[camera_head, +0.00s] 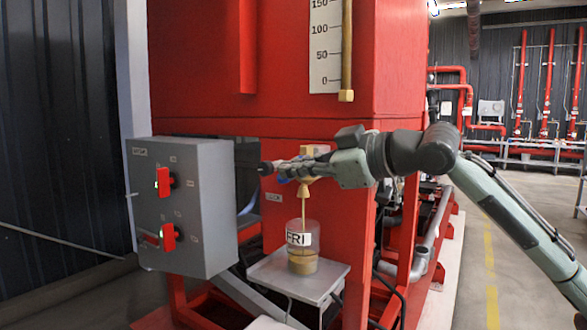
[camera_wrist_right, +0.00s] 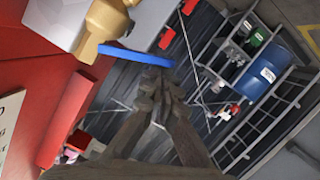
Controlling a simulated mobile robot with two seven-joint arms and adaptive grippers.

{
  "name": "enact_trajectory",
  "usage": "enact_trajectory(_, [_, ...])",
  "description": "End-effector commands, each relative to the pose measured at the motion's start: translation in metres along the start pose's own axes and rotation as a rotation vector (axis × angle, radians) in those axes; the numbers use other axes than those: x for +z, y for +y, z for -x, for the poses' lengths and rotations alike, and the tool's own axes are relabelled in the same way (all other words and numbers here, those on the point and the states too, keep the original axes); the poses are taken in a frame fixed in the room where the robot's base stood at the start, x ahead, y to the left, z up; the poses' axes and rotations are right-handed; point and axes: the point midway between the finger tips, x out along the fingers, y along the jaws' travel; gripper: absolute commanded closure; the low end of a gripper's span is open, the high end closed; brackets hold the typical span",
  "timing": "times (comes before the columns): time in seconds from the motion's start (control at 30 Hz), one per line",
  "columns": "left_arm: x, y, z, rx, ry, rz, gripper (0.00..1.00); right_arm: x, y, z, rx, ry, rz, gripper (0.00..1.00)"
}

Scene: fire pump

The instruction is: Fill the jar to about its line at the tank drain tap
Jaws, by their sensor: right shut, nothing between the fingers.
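The jar (camera_head: 303,268), with a white label reading FRI, stands upright on a small grey shelf (camera_head: 270,275) under the brass drain tap (camera_head: 308,188). A thin brownish stream runs from the tap into the jar. Brownish liquid shows in its lower part; I cannot make out the fill line, and the label covers part of the side. My right gripper (camera_head: 266,168) is shut and empty, in front of the tap. In the wrist view its fingertips (camera_wrist_right: 155,85) are close to the blue tap lever (camera_wrist_right: 135,54); I cannot tell whether they touch. My left gripper is out of view.
A grey control box (camera_head: 190,205) with red switches stands left of the jar. The red tank (camera_head: 200,60) with a level scale (camera_head: 325,45) rises behind. Red frame beams and pipes lie below and right. Open floor is at the far right.

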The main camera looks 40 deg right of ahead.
Motion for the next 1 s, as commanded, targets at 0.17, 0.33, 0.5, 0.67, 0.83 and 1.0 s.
enact_trajectory(0.17, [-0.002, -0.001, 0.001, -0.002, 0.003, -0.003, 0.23, 0.000, 0.000, 0.000, 0.000, -0.001, 0.000, 1.00])
enact_trajectory(0.33, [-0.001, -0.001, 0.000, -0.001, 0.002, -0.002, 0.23, 0.000, 0.000, 0.011, 0.000, 0.001, -0.002, 1.00])
enact_trajectory(0.5, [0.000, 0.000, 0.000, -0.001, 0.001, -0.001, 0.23, -0.001, 0.000, 0.040, 0.001, 0.004, -0.003, 1.00])
enact_trajectory(0.67, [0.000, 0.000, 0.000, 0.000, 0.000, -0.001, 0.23, 0.000, 0.000, 0.076, 0.002, 0.003, -0.002, 1.00])
enact_trajectory(0.83, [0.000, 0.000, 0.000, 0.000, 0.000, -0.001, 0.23, -0.001, 0.000, 0.105, 0.002, 0.003, 0.000, 1.00])
enact_trajectory(1.0, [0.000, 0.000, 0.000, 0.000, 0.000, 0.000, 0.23, 0.000, 0.000, 0.118, 0.000, 0.001, 0.000, 1.00])
